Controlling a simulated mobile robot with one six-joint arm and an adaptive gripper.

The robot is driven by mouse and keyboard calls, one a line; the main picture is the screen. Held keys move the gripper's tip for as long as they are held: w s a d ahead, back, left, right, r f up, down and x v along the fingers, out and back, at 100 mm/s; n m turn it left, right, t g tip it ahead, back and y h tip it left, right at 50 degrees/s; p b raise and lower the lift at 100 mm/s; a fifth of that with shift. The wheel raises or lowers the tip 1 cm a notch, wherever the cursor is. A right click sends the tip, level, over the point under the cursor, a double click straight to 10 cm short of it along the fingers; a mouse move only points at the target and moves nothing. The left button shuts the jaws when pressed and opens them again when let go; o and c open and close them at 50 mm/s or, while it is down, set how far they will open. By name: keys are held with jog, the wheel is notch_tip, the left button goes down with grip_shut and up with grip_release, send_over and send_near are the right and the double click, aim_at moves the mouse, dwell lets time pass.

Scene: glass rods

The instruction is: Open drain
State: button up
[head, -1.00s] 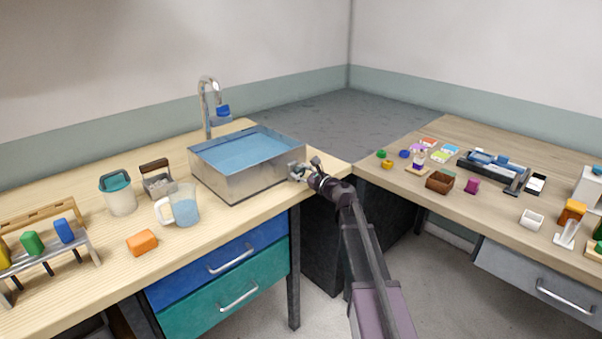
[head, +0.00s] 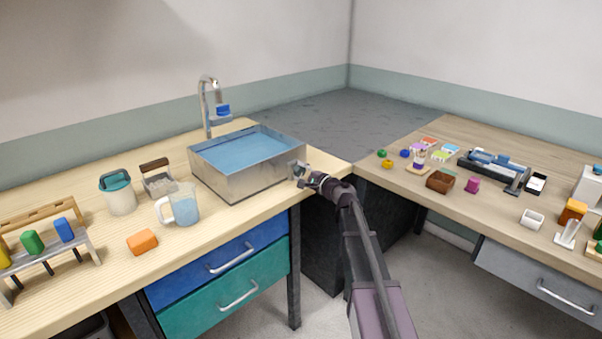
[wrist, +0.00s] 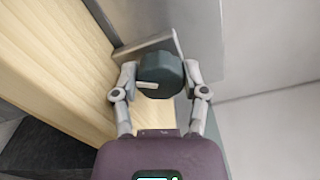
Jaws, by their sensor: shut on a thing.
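The metal sink (head: 240,178) stands on the wooden bench and holds blue water (head: 245,150). In the wrist view a dark round drain knob (wrist: 160,75) with a pale pointer mark sits on a grey plate (wrist: 148,46) at the sink's side. My gripper (wrist: 157,82) is shut on the knob, one finger on each side of it. The pointer mark lies roughly level and points left in the wrist view. In the head view my gripper (head: 299,174) is at the sink's right front corner and hides the knob.
A tap (head: 208,105) rises behind the sink. A jug with blue liquid (head: 183,206), a lidded tub (head: 119,194) and an orange block (head: 142,242) stand to the left. The right bench holds several small coloured items. The bench edge lies close below my arm.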

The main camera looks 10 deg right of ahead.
jog(key=n, duration=0.5)
jog(key=shift+w+a+n, duration=0.1)
jog(key=shift+n, duration=0.3)
jog(key=o, duration=1.2)
jog(key=shift+c, duration=0.2)
jog(key=shift+m, duration=0.4)
